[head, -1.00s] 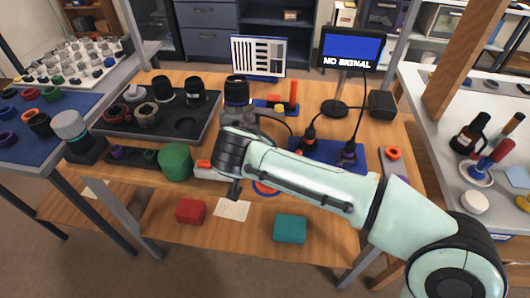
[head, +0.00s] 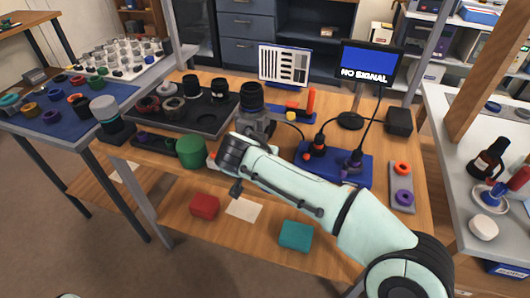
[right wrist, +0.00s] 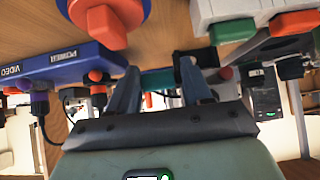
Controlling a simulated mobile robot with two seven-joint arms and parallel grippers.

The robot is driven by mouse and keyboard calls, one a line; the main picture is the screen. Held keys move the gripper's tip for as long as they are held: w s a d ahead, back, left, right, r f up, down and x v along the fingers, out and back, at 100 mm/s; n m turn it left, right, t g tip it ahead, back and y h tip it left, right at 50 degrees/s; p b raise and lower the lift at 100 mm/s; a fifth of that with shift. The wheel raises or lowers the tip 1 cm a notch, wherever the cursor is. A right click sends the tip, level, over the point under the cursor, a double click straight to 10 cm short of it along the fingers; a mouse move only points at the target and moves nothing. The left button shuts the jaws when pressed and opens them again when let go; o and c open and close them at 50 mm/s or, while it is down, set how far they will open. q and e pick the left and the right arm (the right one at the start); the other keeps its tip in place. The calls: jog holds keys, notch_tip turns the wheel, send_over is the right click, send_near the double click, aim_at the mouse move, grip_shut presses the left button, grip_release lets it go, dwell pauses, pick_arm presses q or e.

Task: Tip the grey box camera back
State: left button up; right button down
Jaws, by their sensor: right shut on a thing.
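The grey box camera (head: 257,122) stands on the wooden table, with its dark lens (head: 251,97) uppermost in the head view. The lower front of its body is partly covered by my right wrist. My right arm reaches in from the right, and its fingers are hidden behind the wrist in the head view. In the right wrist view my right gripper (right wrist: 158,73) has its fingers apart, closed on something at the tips. It appears to be the camera body, but the contact is hard to make out. My left gripper is not in view.
A blue board (head: 335,164) with plugs and cables lies right of the camera. A test chart (head: 284,64) and monitor (head: 371,63) stand behind.

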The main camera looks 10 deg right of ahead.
jog(key=shift+s+d+f+g, duration=0.1)
jog(key=shift+d+f+g, duration=0.05)
jog(key=shift+f, duration=0.3)
jog(key=shift+s+d+f+g, duration=0.1)
jog(key=shift+f+g, duration=0.05)
jog(key=shift+f, duration=0.25)
jog(key=c, duration=0.7)
grip_release()
jog(key=shift+o, duration=0.3)
jog(key=shift+d, duration=0.1)
jog(key=shift+w+r, duration=0.1)
jog(key=shift+r, duration=0.05)
jog(key=shift+r, duration=0.1)
jog(key=shift+s+a+r, duration=0.2)
jog(key=shift+a+r, duration=0.05)
jog(key=shift+r, duration=0.1)
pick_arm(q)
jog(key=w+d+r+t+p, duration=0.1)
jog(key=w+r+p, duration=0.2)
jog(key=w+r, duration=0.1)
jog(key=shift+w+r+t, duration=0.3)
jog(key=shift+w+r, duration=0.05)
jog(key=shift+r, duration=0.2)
pick_arm(e)
jog(key=v, duration=1.2)
jog(key=shift+s+a, duration=0.2)
jog(key=shift+s, duration=0.05)
